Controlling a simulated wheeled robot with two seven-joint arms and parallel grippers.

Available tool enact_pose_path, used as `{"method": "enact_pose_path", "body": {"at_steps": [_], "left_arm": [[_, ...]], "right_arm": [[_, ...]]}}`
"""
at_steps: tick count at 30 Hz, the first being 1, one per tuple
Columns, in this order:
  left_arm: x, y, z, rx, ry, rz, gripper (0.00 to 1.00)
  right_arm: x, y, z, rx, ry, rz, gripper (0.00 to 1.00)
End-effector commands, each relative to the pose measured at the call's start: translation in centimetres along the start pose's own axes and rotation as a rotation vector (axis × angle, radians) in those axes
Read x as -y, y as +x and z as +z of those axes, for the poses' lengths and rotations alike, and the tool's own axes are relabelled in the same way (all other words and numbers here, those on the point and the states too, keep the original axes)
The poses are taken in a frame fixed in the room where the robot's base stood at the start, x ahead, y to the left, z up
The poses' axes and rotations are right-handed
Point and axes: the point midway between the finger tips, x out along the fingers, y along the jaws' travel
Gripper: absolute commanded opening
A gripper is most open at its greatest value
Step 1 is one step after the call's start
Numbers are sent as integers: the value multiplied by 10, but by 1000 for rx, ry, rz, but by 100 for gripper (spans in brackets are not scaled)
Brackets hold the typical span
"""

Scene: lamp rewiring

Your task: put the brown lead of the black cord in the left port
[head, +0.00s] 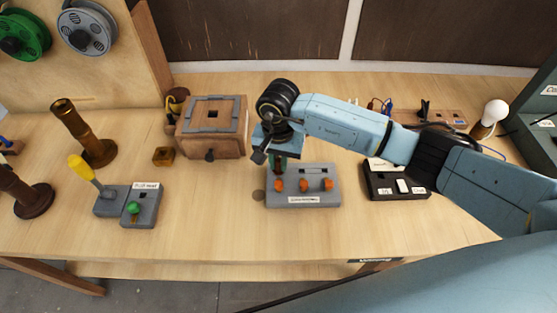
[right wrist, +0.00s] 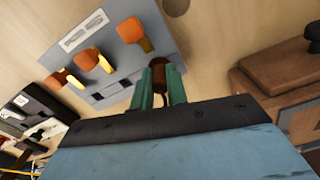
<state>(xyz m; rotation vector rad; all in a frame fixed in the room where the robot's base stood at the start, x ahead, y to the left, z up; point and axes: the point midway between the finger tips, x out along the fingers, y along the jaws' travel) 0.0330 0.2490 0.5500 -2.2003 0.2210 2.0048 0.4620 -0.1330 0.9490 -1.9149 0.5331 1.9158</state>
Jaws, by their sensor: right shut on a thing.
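The grey connector block (head: 318,197) lies mid-table with a row of orange levers; it also shows in the right wrist view (right wrist: 115,58). My right gripper (head: 278,165) is over the block's far left corner. In the right wrist view its green fingers (right wrist: 160,88) are shut on a brown piece, which looks like the brown lead (right wrist: 159,71). The lead's tip is at the block's edge near the end lever, the left one in the head view. I cannot tell whether it is inside the left port. The cord behind it is mostly hidden. My left gripper is not in view.
A black switch box (head: 395,187) is to the right, with a bulb (head: 495,112) and wires behind. Bare table lies in front.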

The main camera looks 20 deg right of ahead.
Motion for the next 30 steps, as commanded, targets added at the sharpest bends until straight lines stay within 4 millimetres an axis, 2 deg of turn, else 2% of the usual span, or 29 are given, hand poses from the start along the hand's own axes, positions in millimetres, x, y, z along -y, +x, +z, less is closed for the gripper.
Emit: {"method": "enact_pose_path", "body": {"at_steps": [10,11,16,25,30], "left_arm": [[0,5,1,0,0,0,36],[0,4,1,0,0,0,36],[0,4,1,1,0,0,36],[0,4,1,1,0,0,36],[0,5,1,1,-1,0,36]], "right_arm": [[0,4,0,-1,0,0,0],[0,4,0,0,0,0,18],[0,4,0,-1,0,0,40],[0,2,0,-1,0,-1,40],[1,-16,-1,-4,0,-3,40]]}}
